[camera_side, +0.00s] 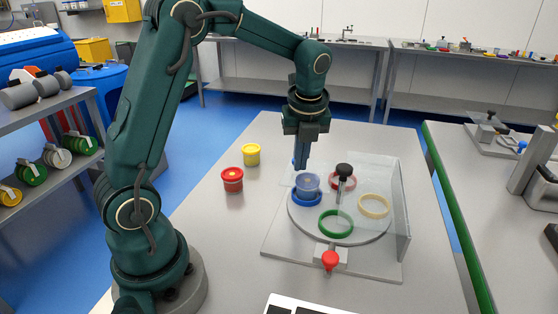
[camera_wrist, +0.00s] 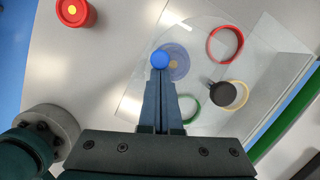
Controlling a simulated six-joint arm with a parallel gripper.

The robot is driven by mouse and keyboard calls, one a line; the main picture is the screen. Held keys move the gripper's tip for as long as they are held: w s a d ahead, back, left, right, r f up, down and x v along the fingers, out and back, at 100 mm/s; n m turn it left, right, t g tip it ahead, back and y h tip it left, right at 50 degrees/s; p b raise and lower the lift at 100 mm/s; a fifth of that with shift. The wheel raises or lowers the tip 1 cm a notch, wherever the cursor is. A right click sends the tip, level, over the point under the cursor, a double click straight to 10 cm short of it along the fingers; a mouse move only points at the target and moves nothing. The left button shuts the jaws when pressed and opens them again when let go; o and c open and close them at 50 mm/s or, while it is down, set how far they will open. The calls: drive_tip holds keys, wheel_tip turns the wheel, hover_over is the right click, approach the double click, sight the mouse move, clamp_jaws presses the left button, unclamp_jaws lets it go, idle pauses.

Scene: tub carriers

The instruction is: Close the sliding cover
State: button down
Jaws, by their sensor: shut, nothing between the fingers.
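My gripper (camera_side: 303,166) points down with its fingers together, above the blue tub (camera_side: 307,184); its fingers also show in the wrist view (camera_wrist: 161,118). The clear cover (camera_side: 370,166) is a see-through sheet over the round grey plate (camera_side: 360,232). In the wrist view the sheet (camera_wrist: 135,92) spreads over the blue tub (camera_wrist: 179,64), which looks pale through it. A bright blue round piece (camera_wrist: 160,58) is just beyond my fingertips; it looks like a knob, and I cannot tell whether they touch. A black knob (camera_side: 343,170) stands near the plate's middle.
Red (camera_side: 346,182), yellow (camera_side: 374,206) and green (camera_side: 335,223) rings lie on the plate. A clear upright pane (camera_side: 402,210) stands on the right. A red knob (camera_side: 330,261) is at the front. A red tub (camera_side: 232,179) and yellow tub (camera_side: 251,154) stand left on the table.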

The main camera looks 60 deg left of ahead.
drive_tip(key=shift+s+d, duration=0.1)
drive_tip(key=shift+d, duration=0.2)
drive_tip(key=d, duration=0.1)
drive_tip(key=s+d, duration=0.1)
drive_tip(key=d, duration=0.1)
drive_tip(key=shift+s+d+r, duration=0.15)
drive_tip(key=shift+d+r, duration=0.05)
drive_tip(key=shift+r, duration=0.05)
wheel_tip(320, 180, up, 12)
drive_tip(key=n+t, duration=0.1)
hover_over(304, 185)
drive_tip(key=s+d, duration=0.4)
drive_tip(key=s, duration=0.1)
drive_tip(key=s+d+f+n+t+h, duration=0.1)
drive_tip(key=s+d+f+n, duration=0.1)
drive_tip(key=n, duration=0.8)
drive_tip(key=s+d+f+n+t+h, duration=0.1)
drive_tip(key=s+f+n, duration=0.4)
drive_tip(key=n, duration=0.6)
drive_tip(key=shift+s+d+n+t+h, duration=0.3)
drive_tip(key=shift+s+d+t, duration=0.2)
drive_tip(key=shift+s+t, duration=0.5)
